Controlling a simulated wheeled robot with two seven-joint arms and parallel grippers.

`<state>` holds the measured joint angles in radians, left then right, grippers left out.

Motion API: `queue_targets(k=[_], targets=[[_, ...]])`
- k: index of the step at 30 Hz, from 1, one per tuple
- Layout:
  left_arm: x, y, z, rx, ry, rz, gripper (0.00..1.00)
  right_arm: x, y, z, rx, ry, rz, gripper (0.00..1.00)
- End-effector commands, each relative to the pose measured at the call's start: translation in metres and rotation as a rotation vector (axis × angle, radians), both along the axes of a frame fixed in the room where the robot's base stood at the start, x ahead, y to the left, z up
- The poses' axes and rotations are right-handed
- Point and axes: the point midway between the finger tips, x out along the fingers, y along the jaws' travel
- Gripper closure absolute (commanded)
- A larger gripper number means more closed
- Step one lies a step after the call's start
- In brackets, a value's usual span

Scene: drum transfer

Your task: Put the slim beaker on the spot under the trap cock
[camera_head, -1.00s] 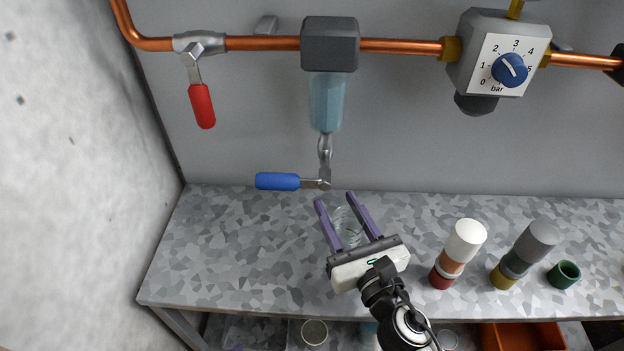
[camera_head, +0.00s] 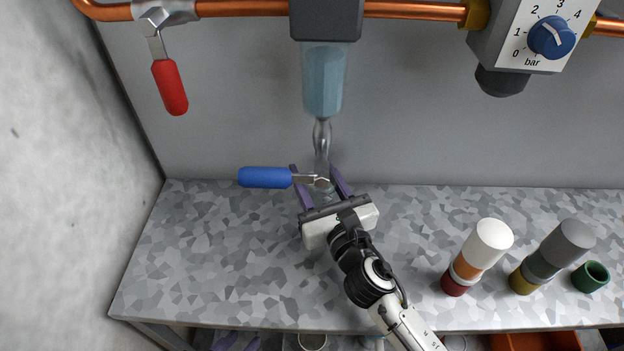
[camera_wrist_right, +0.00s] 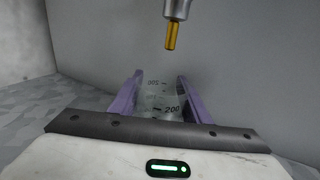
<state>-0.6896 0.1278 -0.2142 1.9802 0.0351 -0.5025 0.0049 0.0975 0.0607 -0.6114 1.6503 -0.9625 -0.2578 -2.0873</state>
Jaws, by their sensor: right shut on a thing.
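The slim beaker (camera_wrist_right: 160,97), clear with dark graduation marks, stands between the fingers of my right gripper (camera_wrist_right: 160,92) in the right wrist view. In the head view my right gripper (camera_head: 321,184) is shut on it, close to the back wall at the trap cock (camera_head: 322,182). The cock and fingers mostly hide the beaker there. The cock has a blue lever (camera_head: 265,177) pointing left. Its brass outlet (camera_wrist_right: 171,37) hangs above and beyond the beaker in the wrist view. I cannot make out the spot. My left gripper (camera_head: 238,342) shows purple fingers, apart and empty, below the bench's front edge.
The trap's blue bowl (camera_head: 323,82) hangs above the cock. The bench's left part is clear. A red-handled valve (camera_head: 169,88) hangs upper left.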

Motion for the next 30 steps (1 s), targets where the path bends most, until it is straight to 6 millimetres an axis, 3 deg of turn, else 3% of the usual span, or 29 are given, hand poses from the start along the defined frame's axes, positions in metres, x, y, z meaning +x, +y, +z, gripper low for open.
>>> queue_targets(k=[10,11,14,24,30], targets=[[0.003,-0.002,0.002,-0.004,-0.01,0.001,0.69,0.0,0.0,-0.003,0.0,-0.001,0.0,0.79],[0.003,-0.002,0.004,-0.004,-0.01,0.001,0.69,0.0,0.0,-0.002,0.0,-0.001,0.0,0.52],[0.003,-0.002,0.004,-0.004,-0.011,0.001,0.69,0.0,0.0,-0.001,0.0,-0.001,0.001,0.38],[0.005,-0.001,0.009,-0.004,-0.015,0.002,0.69,0.0,0.0,0.003,0.002,-0.001,0.001,0.38],[0.006,-0.001,0.008,-0.004,-0.016,0.003,0.69,-0.029,-0.012,0.0,0.0,0.002,0.002,0.38]])
